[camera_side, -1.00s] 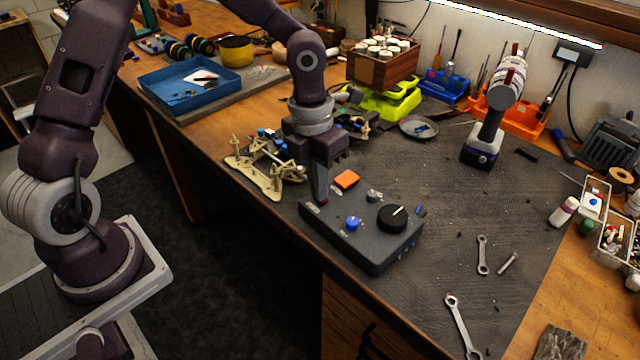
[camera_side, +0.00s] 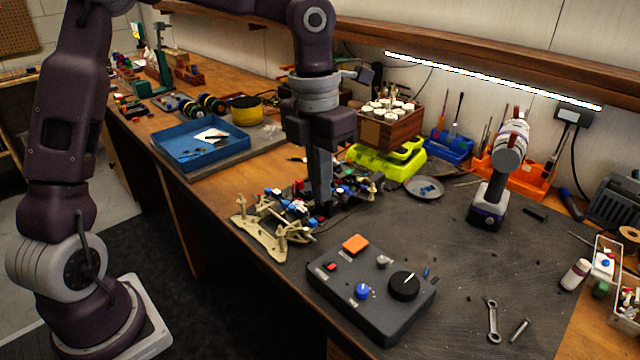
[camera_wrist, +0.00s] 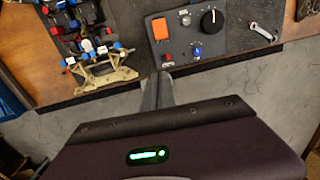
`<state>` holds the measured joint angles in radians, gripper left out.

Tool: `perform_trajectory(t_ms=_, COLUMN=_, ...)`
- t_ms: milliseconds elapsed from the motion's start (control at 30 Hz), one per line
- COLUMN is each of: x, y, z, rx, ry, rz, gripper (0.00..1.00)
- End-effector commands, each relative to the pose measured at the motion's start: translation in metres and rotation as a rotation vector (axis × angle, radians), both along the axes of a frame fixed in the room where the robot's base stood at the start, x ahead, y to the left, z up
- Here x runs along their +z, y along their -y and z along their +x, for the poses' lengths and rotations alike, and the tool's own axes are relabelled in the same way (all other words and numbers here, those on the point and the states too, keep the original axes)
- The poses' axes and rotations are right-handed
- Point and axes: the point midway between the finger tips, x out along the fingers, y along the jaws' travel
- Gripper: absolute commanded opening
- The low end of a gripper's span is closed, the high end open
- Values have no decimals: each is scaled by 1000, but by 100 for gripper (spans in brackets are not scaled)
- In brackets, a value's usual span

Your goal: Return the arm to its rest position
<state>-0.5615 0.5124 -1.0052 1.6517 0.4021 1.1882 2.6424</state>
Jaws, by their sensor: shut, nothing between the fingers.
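My gripper (camera_side: 321,205) points straight down in the side view, its fingers together with nothing between them. It is behind the dark control box (camera_side: 345,304) and in front of part of the RC car chassis (camera_side: 262,235). The box has an orange button, a red switch, a blue knob and a black dial. In the wrist view my gripper (camera_wrist: 157,78) shows shut fingers near the bench's front edge, with the control box (camera_wrist: 190,50) above and to the right and the chassis (camera_wrist: 105,72) above and to the left. The fingertips cover a little of the chassis in the side view.
A blue tray (camera_side: 241,146) stands at the left on the bench. A cordless drill (camera_side: 493,190) stands upright at the right. The dark mat (camera_side: 440,245) around it is largely clear.

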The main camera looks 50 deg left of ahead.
Motion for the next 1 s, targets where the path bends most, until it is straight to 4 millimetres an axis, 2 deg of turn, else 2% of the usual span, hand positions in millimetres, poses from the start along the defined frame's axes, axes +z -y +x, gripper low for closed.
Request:
perform_trajectory(t_ms=67, x=5, y=-1, z=-8, rx=93, ry=5, rz=36, gripper=0)
perform_trajectory(t_ms=133, x=9, y=-5, z=-27, rx=319, ry=25, rz=98, gripper=0)
perform_trajectory(t_ms=167, x=12, y=-7, z=-37, rx=456, ry=46, rz=122, gripper=0)
perform_trajectory(t_ms=267, x=24, y=-20, z=-76, rx=1013, ry=152, rz=148, gripper=0)
perform_trajectory(t_ms=300, x=30, y=-25, z=-92, rx=1246, ry=199, rz=120, gripper=0)
perform_trajectory(t_ms=367, x=38, y=-33, z=-115, rx=1599, ry=259, rz=33, gripper=0)
perform_trajectory(t_ms=400, x=42, y=-37, z=-130, rx=1831, ry=284, rz=-52, gripper=0)
perform_trajectory(t_ms=533, x=48, y=-45, z=-173, rx=2487, ry=223, rz=-403, gripper=0)
perform_trajectory(t_ms=633, x=47, y=-46, z=-193, rx=2819, ry=67, rz=-630, gripper=0)
perform_trajectory(t_ms=700, x=46, y=-46, z=-201, rx=2955, ry=-32, rz=-727, gripper=0)
perform_trajectory(t_ms=800, x=45, y=-46, z=-206, rx=3040, ry=-108, rz=-785, gripper=0)
perform_trajectory(t_ms=833, x=45, y=-46, z=-206, rx=-3036, ry=111, rz=785, gripper=0)
perform_trajectory(t_ms=1000, x=45, y=-46, z=-206, rx=-3036, ry=111, rz=785, gripper=0)
